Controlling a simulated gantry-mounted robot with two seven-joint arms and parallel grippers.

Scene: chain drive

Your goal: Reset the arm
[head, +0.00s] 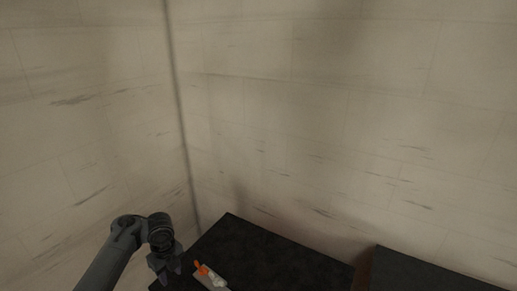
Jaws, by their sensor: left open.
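My left arm comes in from the lower left of the head view. Its gripper (168,272) points down at the left edge of a black table top (262,252). The gripper is open, and I see nothing between its fingers. My right gripper is not in view.
A small light-grey part with an orange piece (201,268) lies on the table just right of my left gripper, partly cut off by the frame. A second black surface (415,272) stands at the lower right, beyond a gap. Pale tiled walls (300,110) meet in a corner behind.

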